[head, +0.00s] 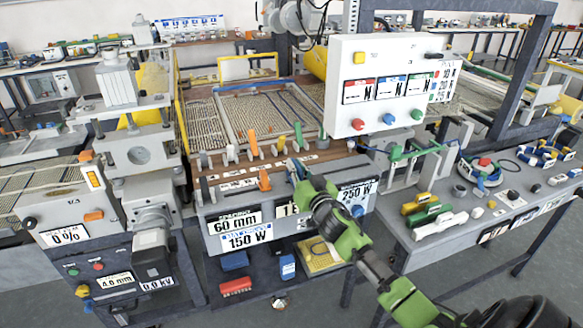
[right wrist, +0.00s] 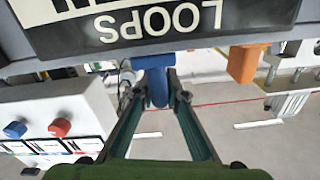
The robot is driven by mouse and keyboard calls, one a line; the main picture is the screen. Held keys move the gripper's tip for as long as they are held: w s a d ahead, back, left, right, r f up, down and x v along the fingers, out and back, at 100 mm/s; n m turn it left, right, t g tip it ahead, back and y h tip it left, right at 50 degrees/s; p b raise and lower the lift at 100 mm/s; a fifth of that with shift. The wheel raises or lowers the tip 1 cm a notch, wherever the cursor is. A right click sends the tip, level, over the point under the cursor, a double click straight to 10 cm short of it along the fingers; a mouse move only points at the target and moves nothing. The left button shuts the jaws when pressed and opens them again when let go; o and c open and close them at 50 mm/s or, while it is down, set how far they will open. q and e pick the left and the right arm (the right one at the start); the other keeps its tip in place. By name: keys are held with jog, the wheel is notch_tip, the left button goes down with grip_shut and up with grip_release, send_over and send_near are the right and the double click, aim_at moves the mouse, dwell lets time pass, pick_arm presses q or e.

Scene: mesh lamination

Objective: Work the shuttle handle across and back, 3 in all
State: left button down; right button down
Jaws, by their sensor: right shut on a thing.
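A blue handle (right wrist: 153,80) hangs at the front of the loom-like bench, below an upside-down "LOOPS" plate (right wrist: 165,22) in the right wrist view. My right gripper (right wrist: 162,92) has its two fingers closed around this handle, one on each side. In the head view my right gripper (head: 298,172) reaches up from the lower right to the bench's front edge and mostly hides the blue handle. An orange handle (head: 265,180) sits just left of it and also shows in the right wrist view (right wrist: 245,62). I cannot read which handle is labelled shuttle. My left gripper is not in view.
A white control box (head: 385,85) with coloured knobs stands above the bench at the right. Several upright levers line the front, including an orange one (head: 252,143) and a green one (head: 299,136). A grey side table (head: 450,255) with clips and spools stands right of my arm.

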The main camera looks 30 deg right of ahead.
jog(key=s+d, duration=0.1)
jog(key=d, duration=0.6)
jog(key=s+d+b, duration=0.1)
jog(key=s+d, duration=0.1)
jog(key=d, duration=0.6)
jog(key=s+d, duration=0.2)
jog(key=d, duration=0.5)
jog(key=shift+s+d+r, duration=0.1)
jog(key=shift+s+d, duration=0.15)
jog(key=shift+d, duration=0.05)
jog(key=shift+d+r, duration=0.1)
jog(key=shift+d, duration=0.2)
jog(key=c, duration=2)
grip_release()
jog(key=shift+s, duration=0.1)
jog(key=shift+c, duration=0.2)
jog(key=shift+d, duration=0.2)
jog(key=shift+a+f, duration=0.1)
jog(key=shift+f, duration=0.1)
jog(key=shift+s+a, duration=0.1)
jog(key=shift+s+a+f, duration=0.1)
jog(key=shift+s+a, duration=0.1)
jog(key=shift+s, duration=0.4)
jog(key=v, duration=1)
jog(key=shift+s, duration=0.25)
